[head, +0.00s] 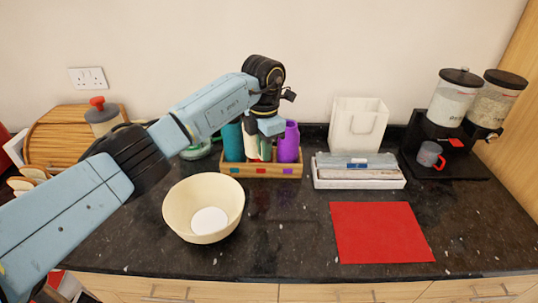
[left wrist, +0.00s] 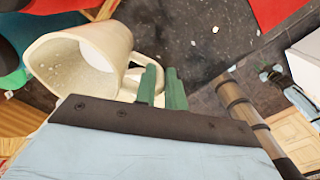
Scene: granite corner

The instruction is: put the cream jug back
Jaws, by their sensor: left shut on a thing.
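The cream jug (left wrist: 85,60) shows large in the left wrist view, tilted in the picture, with its open mouth and its handle visible. My left gripper (left wrist: 163,88) has its green fingers shut on the jug's handle. In the head view my left gripper (head: 266,150) is at the wooden caddy (head: 243,171), between a teal bottle (head: 232,142) and a purple bottle (head: 289,143). The jug (head: 251,142) shows there only as a pale sliver, mostly hidden by my gripper and wrist. I cannot tell whether its base touches the caddy. My right gripper is out of view.
A cream bowl (head: 180,207) stands in front of the caddy. Right of the caddy are a white tray (head: 359,184), a white bag-like container (head: 357,124) and a red mat (head: 381,232). A black dispenser stand with a mug (head: 429,154) is at far right. Counter between bowl and mat is clear.

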